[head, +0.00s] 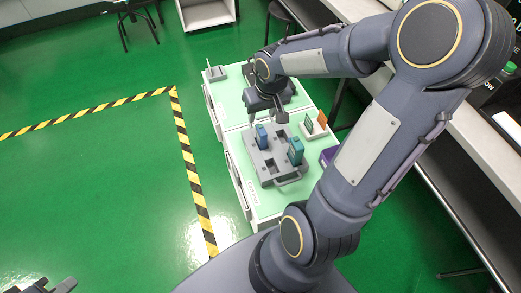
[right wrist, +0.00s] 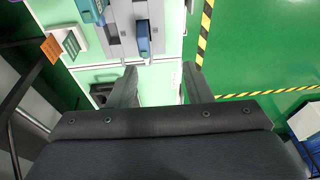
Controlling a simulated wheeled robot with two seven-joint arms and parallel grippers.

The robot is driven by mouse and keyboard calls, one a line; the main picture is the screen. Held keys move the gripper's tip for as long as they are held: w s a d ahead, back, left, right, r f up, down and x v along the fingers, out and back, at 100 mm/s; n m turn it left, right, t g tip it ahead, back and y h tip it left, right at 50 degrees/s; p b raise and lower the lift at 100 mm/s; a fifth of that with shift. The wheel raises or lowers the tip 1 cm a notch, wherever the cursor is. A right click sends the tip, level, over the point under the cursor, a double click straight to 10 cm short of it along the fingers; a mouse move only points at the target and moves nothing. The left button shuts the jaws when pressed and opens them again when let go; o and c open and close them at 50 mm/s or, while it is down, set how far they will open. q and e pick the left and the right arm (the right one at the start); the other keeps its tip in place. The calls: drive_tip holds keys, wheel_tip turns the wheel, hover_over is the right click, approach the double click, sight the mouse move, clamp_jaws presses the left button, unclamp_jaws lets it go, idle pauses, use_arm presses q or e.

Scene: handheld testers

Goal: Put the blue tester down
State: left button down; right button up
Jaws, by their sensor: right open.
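The blue tester (head: 262,136) stands upright in a slot of the grey tray (head: 266,181) on the pale green table. It also shows in the right wrist view (right wrist: 143,40), beyond my fingertips and apart from them. A teal tester (head: 296,151) stands in the same tray, nearer and to the right; the right wrist view shows it at the top left (right wrist: 92,10). My right gripper (head: 266,117) is open and empty at the tray's far side; its two spread fingers show in the right wrist view (right wrist: 161,72). My left gripper (head: 66,285) is partly cut off at the bottom left; its jaws are unclear.
A white holder with a green and an orange card (head: 314,127) and a purple item (head: 328,156) stand right of the tray. A grey device (head: 215,73) sits at the table's far left corner. Several tray slots are empty. The green floor on the left is clear.

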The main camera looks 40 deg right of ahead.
drive_tip(key=s+a+r+t+y, duration=0.1)
drive_tip(key=s+a+r+y, duration=0.1)
drive_tip(key=s+a+r, duration=0.2)
drive_tip(key=s+a+r+n+t+y, duration=0.1)
drive_tip(key=s+a+r, duration=0.3)
drive_tip(key=s+a, duration=0.4)
drive_tip(key=s+y, duration=0.1)
drive_tip(key=s, duration=0.1)
drive_tip(key=shift+s+a+n+t, duration=0.15)
drive_tip(key=shift+s+n+t, duration=0.15)
drive_tip(key=shift+s+t, duration=0.1)
wheel_tip(320, 180, up, 27)
drive_tip(key=p, duration=2.7)
